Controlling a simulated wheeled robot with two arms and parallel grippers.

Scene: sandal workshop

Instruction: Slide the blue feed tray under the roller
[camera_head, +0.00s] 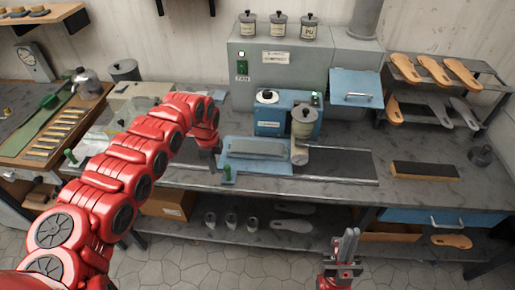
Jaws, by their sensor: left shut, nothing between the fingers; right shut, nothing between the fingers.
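The blue feed tray (240,166) lies on the workbench with a grey slab (257,148) on it. Its right end is close to a pale cylinder (299,154), which looks like the roller, at the front of the blue machine (270,117). I cannot tell whether any of the tray is under it. A green knob (227,173) stands at the tray's front left. My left gripper (217,161) is shut and empty at the tray's left end; contact is unclear. My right gripper (350,234) is shut and empty, low in front of the bench.
Flat rails (340,164) run right of the roller, with clear surface between them. A dark block (424,170) lies farther right. A rack (440,88) holds sandal soles at the back right. A grey cabinet (258,65) stands behind. My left arm covers part of the bench's left.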

